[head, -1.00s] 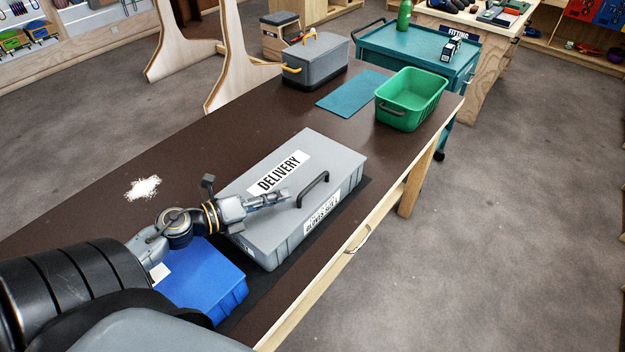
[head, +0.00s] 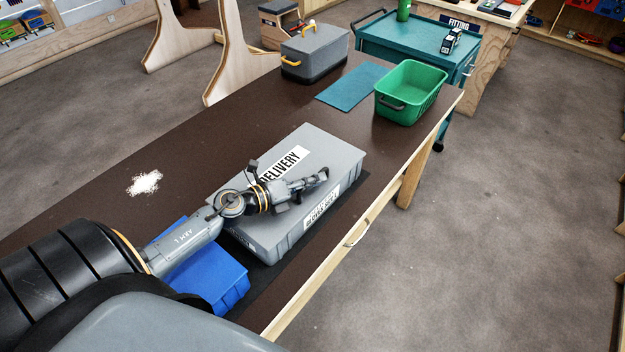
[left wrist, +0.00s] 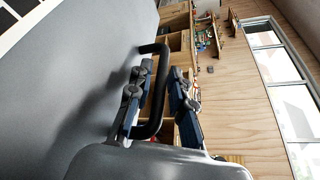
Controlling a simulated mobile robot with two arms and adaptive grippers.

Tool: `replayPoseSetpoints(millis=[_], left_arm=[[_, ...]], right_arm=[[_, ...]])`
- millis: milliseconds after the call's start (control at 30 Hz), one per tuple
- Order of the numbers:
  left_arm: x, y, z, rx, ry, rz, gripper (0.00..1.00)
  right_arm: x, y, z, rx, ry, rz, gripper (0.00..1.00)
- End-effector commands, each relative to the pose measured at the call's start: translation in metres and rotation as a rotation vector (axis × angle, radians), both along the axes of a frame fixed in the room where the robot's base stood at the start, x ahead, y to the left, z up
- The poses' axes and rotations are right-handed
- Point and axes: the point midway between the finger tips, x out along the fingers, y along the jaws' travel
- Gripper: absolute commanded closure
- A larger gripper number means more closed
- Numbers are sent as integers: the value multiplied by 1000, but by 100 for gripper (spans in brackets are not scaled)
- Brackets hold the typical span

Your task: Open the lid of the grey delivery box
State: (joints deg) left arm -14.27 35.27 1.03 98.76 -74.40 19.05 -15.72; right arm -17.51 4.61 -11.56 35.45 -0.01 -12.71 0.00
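The grey delivery box (head: 335,152) lies on the brown table with its lid closed. A white "DELIVERY" label is on the lid, partly covered by my left arm. My left gripper (head: 321,176) is over the front part of the lid, at the handle. The black lid handle (left wrist: 160,92) shows clearly in the left wrist view, standing up from the lid (left wrist: 75,90). There the left gripper (left wrist: 163,72) is open, with one finger on each side of the handle bar. In the head view the gripper hides most of the handle. My right gripper is not in view.
A blue box (head: 208,282) stands beside the delivery box, under my arm. A green bin (head: 410,95), a teal mat (head: 350,86) and a grey toolbox (head: 315,55) are farther back on the table (head: 220,135). White powder (head: 144,182) lies at left.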

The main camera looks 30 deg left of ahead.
Motion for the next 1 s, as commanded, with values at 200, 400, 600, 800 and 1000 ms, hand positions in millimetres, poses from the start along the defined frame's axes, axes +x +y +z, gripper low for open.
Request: replayPoseSetpoints(millis=[200, 400, 600, 800, 1000], left_arm=[[0, 0, 0, 0, 0, 0, 100], [0, 1, 0, 0, 1, 1, 100], [0, 1, 4, 2, 0, 0, 100], [0, 6, 22, 3, -1, 1, 100], [1, 17, 51, 6, -2, 1, 100]], right_arm=[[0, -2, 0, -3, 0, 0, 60], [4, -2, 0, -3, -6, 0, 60], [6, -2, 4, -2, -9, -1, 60], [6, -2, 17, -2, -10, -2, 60], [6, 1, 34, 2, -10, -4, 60]])
